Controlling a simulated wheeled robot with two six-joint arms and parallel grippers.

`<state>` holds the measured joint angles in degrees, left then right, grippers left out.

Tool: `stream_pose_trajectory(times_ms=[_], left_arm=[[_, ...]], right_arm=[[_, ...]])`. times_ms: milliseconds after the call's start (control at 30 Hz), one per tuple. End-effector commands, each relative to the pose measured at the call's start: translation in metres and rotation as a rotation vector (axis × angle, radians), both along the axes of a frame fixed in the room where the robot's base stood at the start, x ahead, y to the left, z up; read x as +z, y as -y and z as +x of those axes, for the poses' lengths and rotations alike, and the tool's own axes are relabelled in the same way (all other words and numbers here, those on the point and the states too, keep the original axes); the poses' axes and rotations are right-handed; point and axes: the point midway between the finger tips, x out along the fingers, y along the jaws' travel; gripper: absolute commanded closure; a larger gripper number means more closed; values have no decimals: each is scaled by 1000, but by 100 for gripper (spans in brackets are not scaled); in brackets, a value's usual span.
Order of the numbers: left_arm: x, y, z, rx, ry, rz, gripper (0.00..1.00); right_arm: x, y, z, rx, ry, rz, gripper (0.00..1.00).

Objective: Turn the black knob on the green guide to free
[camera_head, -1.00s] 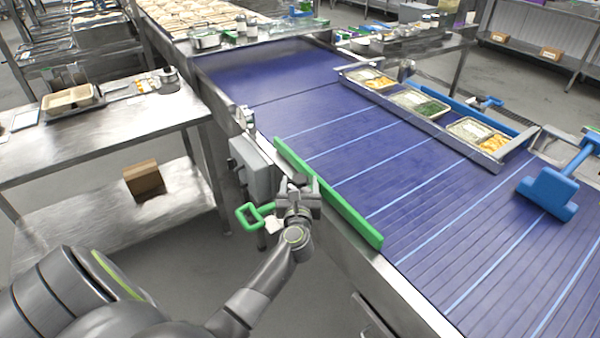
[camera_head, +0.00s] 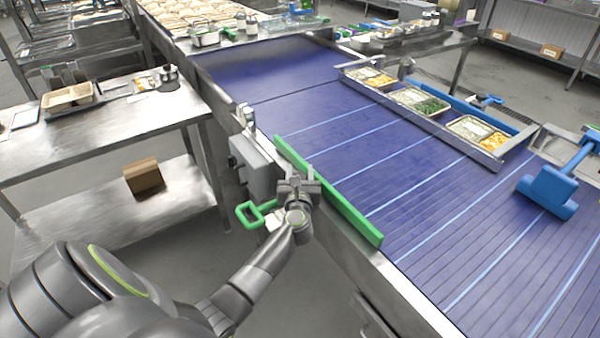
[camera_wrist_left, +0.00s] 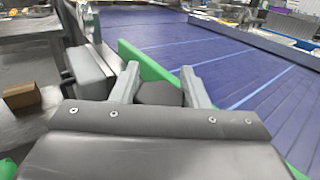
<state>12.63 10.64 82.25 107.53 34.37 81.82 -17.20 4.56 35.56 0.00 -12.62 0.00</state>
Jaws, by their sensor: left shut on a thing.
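The green guide (camera_head: 345,214) is a long green bar along the near-left edge of the blue conveyor belt. It also shows in the left wrist view (camera_wrist_left: 145,63). The black knob (camera_wrist_left: 159,94) sits between the two fingers of my left gripper (camera_wrist_left: 160,72), beside the guide. In the head view my left gripper (camera_head: 298,184) is at the belt's near edge, against the middle of the guide, and covers the knob. It is shut on the knob. My right gripper is not in view.
A green handle (camera_head: 251,214) and a grey box (camera_head: 250,165) are on the belt frame left of my gripper. Food trays stand along the belt's far side, with a blue tool (camera_head: 549,190) at the right. The belt (camera_head: 390,170) beyond the guide is clear.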

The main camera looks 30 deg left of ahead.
Motion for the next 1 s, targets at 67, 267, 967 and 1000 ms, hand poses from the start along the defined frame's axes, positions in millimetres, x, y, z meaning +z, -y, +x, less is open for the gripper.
stream_pose_trajectory(times_ms=[67,267,967,1000], left_arm=[[0,0,0,0,0,0,82],[-2,0,0,66,1,-1,82],[0,-2,-1,138,-1,-1,37],[0,-2,-1,138,-1,-1,37]], right_arm=[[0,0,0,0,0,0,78],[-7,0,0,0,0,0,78],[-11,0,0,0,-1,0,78],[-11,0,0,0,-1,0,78]])
